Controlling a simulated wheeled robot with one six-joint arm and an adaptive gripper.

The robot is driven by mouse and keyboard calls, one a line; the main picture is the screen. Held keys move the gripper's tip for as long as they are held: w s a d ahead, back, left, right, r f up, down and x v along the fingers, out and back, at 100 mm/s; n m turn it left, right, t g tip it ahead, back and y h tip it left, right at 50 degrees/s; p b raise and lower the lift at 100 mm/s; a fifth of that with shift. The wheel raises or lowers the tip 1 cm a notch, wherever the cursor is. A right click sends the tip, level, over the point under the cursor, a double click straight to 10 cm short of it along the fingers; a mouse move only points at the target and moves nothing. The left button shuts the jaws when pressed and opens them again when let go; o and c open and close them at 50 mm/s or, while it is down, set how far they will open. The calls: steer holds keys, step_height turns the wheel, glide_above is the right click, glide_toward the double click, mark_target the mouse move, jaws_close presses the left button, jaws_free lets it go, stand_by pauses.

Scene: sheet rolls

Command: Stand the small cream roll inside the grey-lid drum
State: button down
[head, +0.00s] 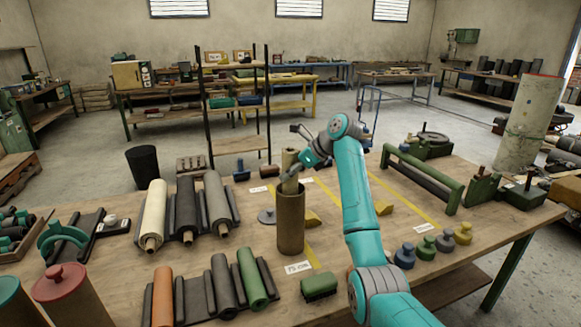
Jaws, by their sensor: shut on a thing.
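The small cream roll (290,164) is upright at the mouth of an open brown drum (291,225). Its lower end meets or passes the drum's rim; how deep it sits is hidden. My gripper (300,172) is shut on the roll from the right, near the rim.
Large rolls rest in a cradle (170,222) to the left. Small orange, grey and green rolls (252,279) lie in front. A red-lidded drum (60,285) stands front left. A green brush (319,287) and several knobbed weights (425,248) lie to the right.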

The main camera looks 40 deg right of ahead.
mark_target(291, 190)
steer(key=shift+f, duration=2.45)
steer(key=shift+s+f, duration=0.15)
steer(key=shift+f, duration=0.7)
steer(key=shift+c, duration=1.2)
jaws_free()
steer(key=shift+f, duration=0.15)
steer(key=r+v, duration=0.1)
steer(key=v, duration=1.2)
steer(key=shift+w+a, duration=0.2)
steer(key=shift+w, duration=0.25)
steer(key=shift+f, duration=0.1)
steer(key=shift+s, duration=0.1)
